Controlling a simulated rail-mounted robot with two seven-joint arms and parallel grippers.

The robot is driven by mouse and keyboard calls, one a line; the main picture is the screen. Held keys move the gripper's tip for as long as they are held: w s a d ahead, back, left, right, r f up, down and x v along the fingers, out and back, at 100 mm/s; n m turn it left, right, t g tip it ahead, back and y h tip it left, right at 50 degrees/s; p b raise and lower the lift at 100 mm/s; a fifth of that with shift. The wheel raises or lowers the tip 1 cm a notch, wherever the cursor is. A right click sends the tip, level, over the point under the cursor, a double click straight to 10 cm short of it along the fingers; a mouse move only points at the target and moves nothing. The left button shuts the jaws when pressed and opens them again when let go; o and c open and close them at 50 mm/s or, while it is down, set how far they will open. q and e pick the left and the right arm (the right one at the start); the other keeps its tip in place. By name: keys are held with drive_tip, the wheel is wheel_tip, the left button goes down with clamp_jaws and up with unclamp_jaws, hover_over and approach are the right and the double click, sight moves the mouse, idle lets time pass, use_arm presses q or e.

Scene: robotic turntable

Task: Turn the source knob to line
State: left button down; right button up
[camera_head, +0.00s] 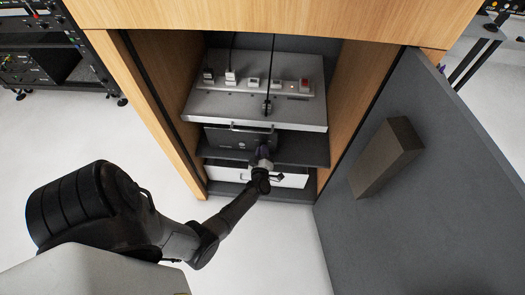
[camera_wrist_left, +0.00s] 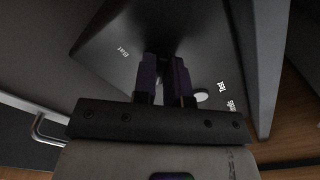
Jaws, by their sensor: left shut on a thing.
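The source knob's front panel is on a dark device (camera_head: 222,140) on the middle level of the open cabinet. In the left wrist view the dark panel (camera_wrist_left: 105,65) fills the middle, with small white lettering to the left and right of my fingers. My left gripper (camera_head: 264,151) reaches into the cabinet to the device's front. In the left wrist view its two fingers (camera_wrist_left: 166,68) are close together against the panel, shut on the knob, which they mostly hide. The knob's pointing direction cannot be made out. My right gripper is not in view.
A grey shelf (camera_head: 215,103) with a row of small switches or plugs is just above the device. A white drawer front (camera_head: 290,180) is below. The open grey door (camera_head: 430,200) with a block handle (camera_head: 385,160) stands to the right. Wooden cabinet sides flank the opening.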

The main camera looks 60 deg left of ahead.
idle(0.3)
use_arm(q)
drive_tip(key=c, duration=1.2)
unclamp_jaws()
drive_tip(key=shift+o, duration=0.2)
drive_tip(key=p+v, duration=0.4)
drive_tip(key=v, duration=1)
drive_tip(key=shift+w, duration=0.1)
